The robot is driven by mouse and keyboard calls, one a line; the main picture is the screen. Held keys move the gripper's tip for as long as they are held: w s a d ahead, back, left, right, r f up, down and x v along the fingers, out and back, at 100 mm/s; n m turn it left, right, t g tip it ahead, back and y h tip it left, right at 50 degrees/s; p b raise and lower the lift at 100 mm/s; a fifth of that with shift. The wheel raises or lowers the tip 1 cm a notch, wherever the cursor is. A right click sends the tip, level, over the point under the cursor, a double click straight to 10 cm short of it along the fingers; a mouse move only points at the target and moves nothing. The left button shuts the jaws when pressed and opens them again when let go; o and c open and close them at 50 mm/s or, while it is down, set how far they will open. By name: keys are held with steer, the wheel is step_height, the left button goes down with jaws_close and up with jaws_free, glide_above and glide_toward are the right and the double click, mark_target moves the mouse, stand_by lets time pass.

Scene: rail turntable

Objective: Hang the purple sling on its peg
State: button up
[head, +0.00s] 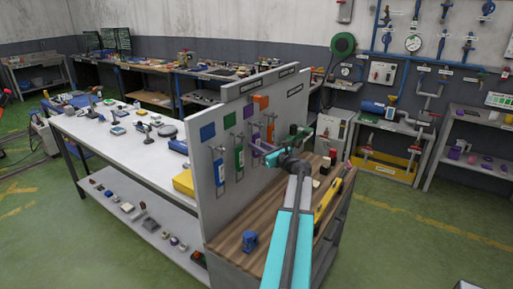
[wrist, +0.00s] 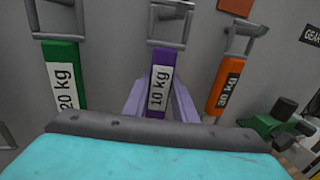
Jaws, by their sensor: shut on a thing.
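The purple sling (wrist: 159,80), labelled 10 kg, is upright in the middle of the wrist view, close to the grey board. A grey metal frame (wrist: 171,22) is at its top; I cannot tell whether it bears on the peg. My gripper (wrist: 158,100) has its pale lavender fingers on both sides of the sling's lower part and is shut on it. In the head view my gripper (head: 261,149) reaches the board, and the purple sling (head: 256,134) shows partly there. The sling's lower end is hidden behind my wrist.
The green 20 kg sling (wrist: 65,75) hangs left of the purple one, and the orange 30 kg sling (wrist: 226,85) hangs right. A blue sling (head: 219,170) is farther left on the board (head: 212,212). A yellow level (head: 326,203) and a blue item (head: 250,241) lie on the wooden top.

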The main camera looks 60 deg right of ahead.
stand_by(0.4)
steer(key=o, duration=1.1)
steer(key=shift+o, duration=0.2)
steer(key=shift+s, duration=0.15)
steer(key=b+v, duration=0.4)
steer(key=v, duration=0.9)
steer(key=shift+s, duration=0.3)
steer(key=shift+s, duration=0.1)
